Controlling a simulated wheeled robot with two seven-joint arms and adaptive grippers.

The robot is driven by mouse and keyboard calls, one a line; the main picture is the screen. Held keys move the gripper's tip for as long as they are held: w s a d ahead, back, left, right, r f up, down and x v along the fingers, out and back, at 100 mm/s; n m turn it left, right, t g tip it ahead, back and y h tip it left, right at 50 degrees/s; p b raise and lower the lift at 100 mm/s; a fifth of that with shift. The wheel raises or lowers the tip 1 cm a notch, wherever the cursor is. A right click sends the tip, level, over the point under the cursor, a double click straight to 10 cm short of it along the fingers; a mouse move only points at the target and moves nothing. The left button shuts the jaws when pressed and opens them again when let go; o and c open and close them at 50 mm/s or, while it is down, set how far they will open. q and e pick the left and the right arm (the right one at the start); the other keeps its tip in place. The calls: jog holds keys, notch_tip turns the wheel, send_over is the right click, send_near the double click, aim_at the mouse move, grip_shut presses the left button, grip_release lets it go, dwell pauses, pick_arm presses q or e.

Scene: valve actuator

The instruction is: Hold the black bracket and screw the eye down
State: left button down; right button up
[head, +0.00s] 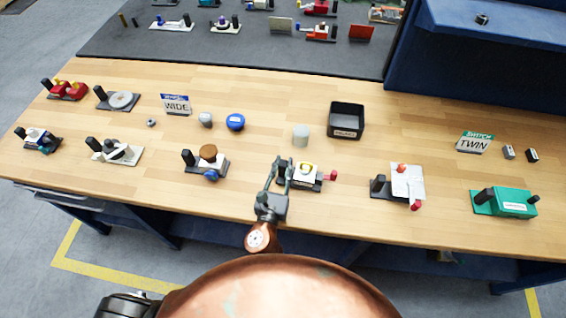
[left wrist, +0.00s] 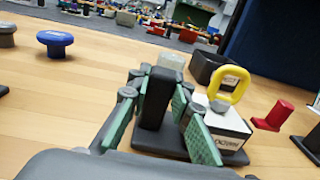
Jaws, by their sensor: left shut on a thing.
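The black bracket (left wrist: 155,98) is an upright dark post on a dark base, seen in the left wrist view. My left gripper (head: 278,172) is shut around this post, with a green-padded finger on each side (left wrist: 161,110). The yellow eye (left wrist: 230,84) is a ring standing upright on a white labelled block (left wrist: 222,128), just right of the post. In the head view the yellow eye (head: 306,168) sits on the same fixture near the table's front edge. The eye's lower end and any thread are too small to tell. My right gripper is not in view.
A red knob (head: 332,176) stands at the fixture's right side. A black open bin (head: 346,121) and a pale cylinder (head: 300,135) are behind. A fixture with a brown knob (head: 208,153) is to the left, and one with a white plate (head: 405,184) to the right.

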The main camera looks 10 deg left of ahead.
pick_arm(q)
jog(key=shift+f, duration=0.55)
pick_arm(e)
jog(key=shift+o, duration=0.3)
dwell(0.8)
